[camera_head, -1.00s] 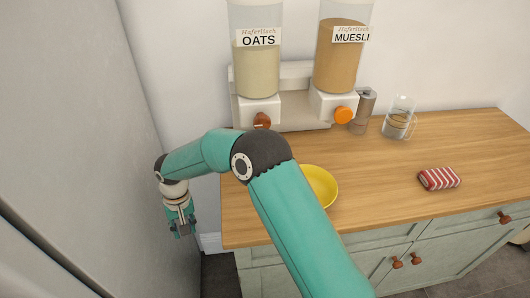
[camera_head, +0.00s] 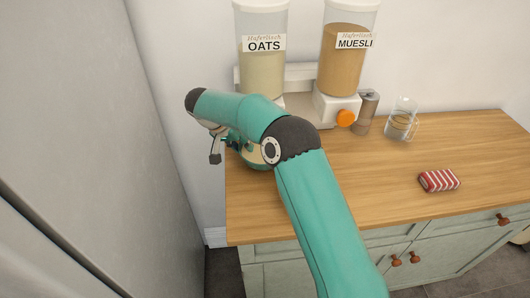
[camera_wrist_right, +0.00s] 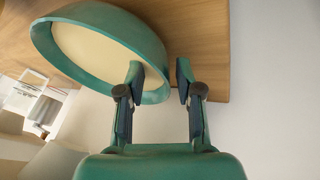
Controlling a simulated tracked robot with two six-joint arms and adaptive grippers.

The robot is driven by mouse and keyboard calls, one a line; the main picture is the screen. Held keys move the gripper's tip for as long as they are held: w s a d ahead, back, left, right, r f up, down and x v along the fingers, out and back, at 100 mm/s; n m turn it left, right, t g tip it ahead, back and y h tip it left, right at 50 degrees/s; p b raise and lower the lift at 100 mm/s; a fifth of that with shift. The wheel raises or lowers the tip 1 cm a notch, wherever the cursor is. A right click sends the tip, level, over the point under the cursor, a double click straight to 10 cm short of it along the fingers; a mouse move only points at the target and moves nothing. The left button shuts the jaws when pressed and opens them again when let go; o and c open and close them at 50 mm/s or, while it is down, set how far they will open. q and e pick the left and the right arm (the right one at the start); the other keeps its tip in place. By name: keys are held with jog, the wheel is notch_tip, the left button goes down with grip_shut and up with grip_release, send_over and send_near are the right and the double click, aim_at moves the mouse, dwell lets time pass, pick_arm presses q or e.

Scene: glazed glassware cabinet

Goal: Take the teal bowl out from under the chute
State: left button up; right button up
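The teal bowl (camera_wrist_right: 100,45), cream inside, fills the upper left of the right wrist view. In the head view a small part of the bowl (camera_head: 252,157) shows below my right arm, at the counter's left end. My right gripper (camera_wrist_right: 160,75) is open at the bowl's edge. The bowl's rim reaches between the fingertips, with a gap to the right finger. In the head view the gripper (camera_head: 222,147) is partly hidden by my arm. The oats dispenser (camera_head: 263,70) stands behind; its chute and knob are hidden by my arm. My left gripper is not in view.
The muesli dispenser (camera_head: 345,60) with an orange knob (camera_head: 346,118) stands right of the oats. A tall grey panel (camera_head: 80,150) closes the left side.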

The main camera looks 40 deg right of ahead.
jog(key=shift+d+f, duration=0.25)
jog(key=shift+f, duration=0.3)
grip_shut()
jog(key=shift+a+r, duration=0.1)
jog(key=shift+r, duration=0.05)
